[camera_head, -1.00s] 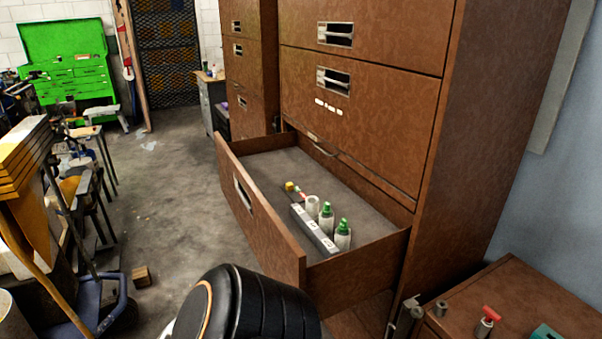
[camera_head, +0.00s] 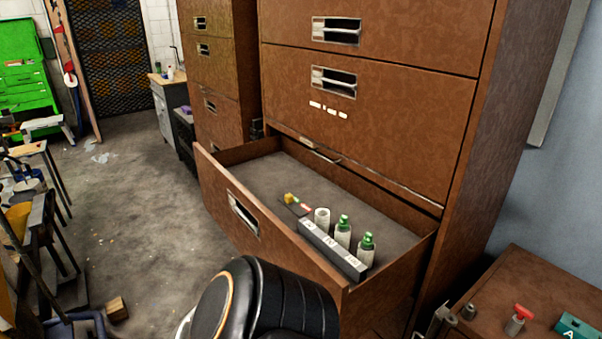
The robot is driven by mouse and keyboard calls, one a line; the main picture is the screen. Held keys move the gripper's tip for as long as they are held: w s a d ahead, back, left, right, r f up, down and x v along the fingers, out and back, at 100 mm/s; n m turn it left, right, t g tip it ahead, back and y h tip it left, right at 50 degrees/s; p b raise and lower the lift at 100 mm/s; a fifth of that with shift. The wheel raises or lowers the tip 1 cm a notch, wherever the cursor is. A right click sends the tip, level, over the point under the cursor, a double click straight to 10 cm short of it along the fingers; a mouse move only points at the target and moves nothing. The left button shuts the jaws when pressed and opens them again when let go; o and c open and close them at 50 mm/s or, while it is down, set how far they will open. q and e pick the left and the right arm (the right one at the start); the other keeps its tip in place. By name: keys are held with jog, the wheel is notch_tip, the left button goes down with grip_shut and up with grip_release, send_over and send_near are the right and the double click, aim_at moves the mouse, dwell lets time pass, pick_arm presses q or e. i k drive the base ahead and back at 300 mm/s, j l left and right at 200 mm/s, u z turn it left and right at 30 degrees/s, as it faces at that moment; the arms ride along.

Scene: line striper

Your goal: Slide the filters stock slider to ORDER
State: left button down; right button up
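The open drawer (camera_head: 275,248) of the brown cabinet holds a grey bar (camera_head: 330,248) with small white labels, too small to read. Behind the bar stand a white cup-like piece (camera_head: 322,221) and two white bottles with green caps (camera_head: 343,232). A small yellow block (camera_head: 291,198) lies on a dark plate with a red mark. A row of small white tags (camera_head: 328,109) is on the closed drawer front above. I cannot tell which piece is the filters stock slider, and no ORDER marking is readable. Neither gripper is in view; a black rounded part of mine shows at the bottom.
At the lower right, a brown surface (camera_head: 540,275) bears a red-handled piece (camera_head: 519,318) and a teal block (camera_head: 578,329) with an A. A green tool chest (camera_head: 24,85) stands far left. Benches and clutter line the left edge. The concrete floor (camera_head: 130,180) between is mostly clear.

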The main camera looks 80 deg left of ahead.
aim_at(288, 198)
jog(key=k+j+z, duration=0.15)
jog(key=k+j, duration=1.35)
